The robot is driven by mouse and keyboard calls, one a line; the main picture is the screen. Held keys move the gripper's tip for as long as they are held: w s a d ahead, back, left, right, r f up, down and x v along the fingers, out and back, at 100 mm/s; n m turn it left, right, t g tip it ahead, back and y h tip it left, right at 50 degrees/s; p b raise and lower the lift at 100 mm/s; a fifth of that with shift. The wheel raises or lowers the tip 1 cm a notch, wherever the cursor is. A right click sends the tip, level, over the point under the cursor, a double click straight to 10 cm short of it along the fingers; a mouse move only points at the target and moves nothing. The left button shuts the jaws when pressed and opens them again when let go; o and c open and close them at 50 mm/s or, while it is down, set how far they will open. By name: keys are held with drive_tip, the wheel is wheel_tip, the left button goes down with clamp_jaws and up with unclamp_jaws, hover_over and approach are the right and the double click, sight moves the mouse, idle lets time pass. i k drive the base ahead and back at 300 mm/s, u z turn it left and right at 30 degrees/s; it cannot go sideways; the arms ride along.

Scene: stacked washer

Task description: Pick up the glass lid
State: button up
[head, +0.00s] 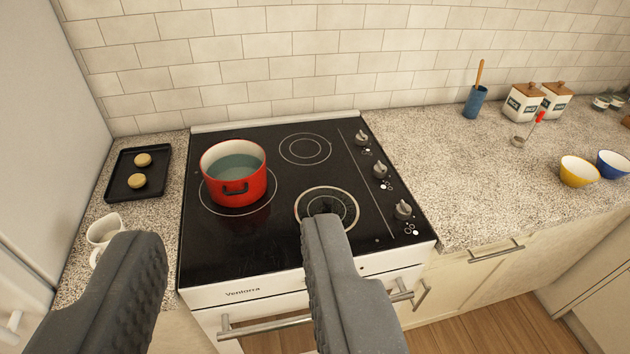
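What looks like the glass lid (345,207) lies flat on the front right burner of the black stove top. It is a clear round disc with a pale rim, and a dark shape near its middle may be its knob. My gripper (231,235) is open and empty, with its two grey fingers wide apart in the foreground. The right fingertip overlaps the near edge of the lid in the picture and hides part of it. The left finger is well to the left, in front of the counter. I cannot tell the height of the fingers above the stove.
A red pot (236,187) with liquid stands on the left burner. A black tray (122,181) with two round pieces and a white cup (103,230) are on the left counter. Knobs (380,170) line the stove's right side.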

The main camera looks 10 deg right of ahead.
sight(327, 205)
drive_tip(key=u, duration=0.15)
drive_tip(key=i, duration=1.35)
drive_tip(key=u, duration=0.1)
